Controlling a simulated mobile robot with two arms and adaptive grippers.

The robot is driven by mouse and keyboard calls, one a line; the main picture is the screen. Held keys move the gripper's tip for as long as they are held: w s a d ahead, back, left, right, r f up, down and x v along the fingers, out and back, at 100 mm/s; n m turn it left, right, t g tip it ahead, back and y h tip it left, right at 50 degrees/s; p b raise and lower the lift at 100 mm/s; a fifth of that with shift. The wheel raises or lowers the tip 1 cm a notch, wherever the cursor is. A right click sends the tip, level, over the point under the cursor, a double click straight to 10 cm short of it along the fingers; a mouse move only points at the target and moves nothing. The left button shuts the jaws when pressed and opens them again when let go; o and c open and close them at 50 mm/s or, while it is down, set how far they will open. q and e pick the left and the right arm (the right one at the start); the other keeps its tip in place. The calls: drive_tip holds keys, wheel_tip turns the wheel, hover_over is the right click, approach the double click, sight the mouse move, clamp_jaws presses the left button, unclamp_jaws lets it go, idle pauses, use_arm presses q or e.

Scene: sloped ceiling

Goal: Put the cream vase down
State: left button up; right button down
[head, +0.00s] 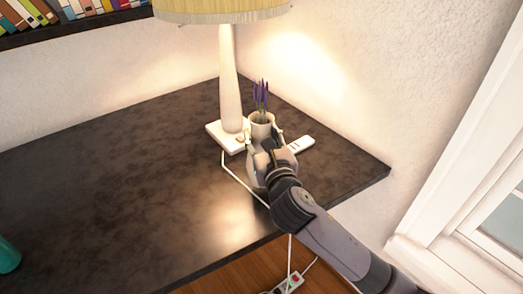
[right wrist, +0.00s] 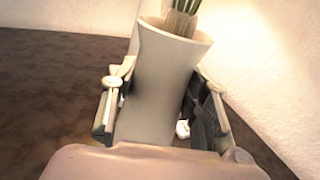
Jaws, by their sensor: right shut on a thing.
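The cream vase (head: 261,129) holds purple flowers (head: 262,96) and stands upright in my right gripper near the lamp in the head view. My right gripper (head: 264,146) is shut on it, one finger on each side. In the right wrist view the vase (right wrist: 168,85) fills the middle between the two fingers, with green stems at its top. The gripper hides the lower part of the vase, so I cannot tell whether its base touches the dark table (head: 120,165). My left gripper does not show.
A lamp (head: 229,80) with a yellowish shade stands just behind and left of the vase. A white remote-like object (head: 300,144) lies to the right. A cable runs over the table edge to a power strip (head: 290,283). A teal object (head: 8,256) is at far left. The table's middle is clear.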

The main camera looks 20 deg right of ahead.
sight(262, 149)
wheel_tip(262, 149, down, 4)
drive_tip(key=shift+b, duration=0.5)
drive_tip(key=shift+r, duration=0.1)
drive_tip(key=c, duration=0.9)
unclamp_jaws()
drive_tip(key=shift+f, duration=0.2)
drive_tip(key=shift+c, duration=0.2)
drive_tip(key=shift+s+r, duration=0.1)
drive_tip(key=shift+s, duration=0.1)
drive_tip(key=s, duration=1.1)
drive_tip(key=shift+s+a, duration=0.3)
drive_tip(key=shift+s, duration=0.1)
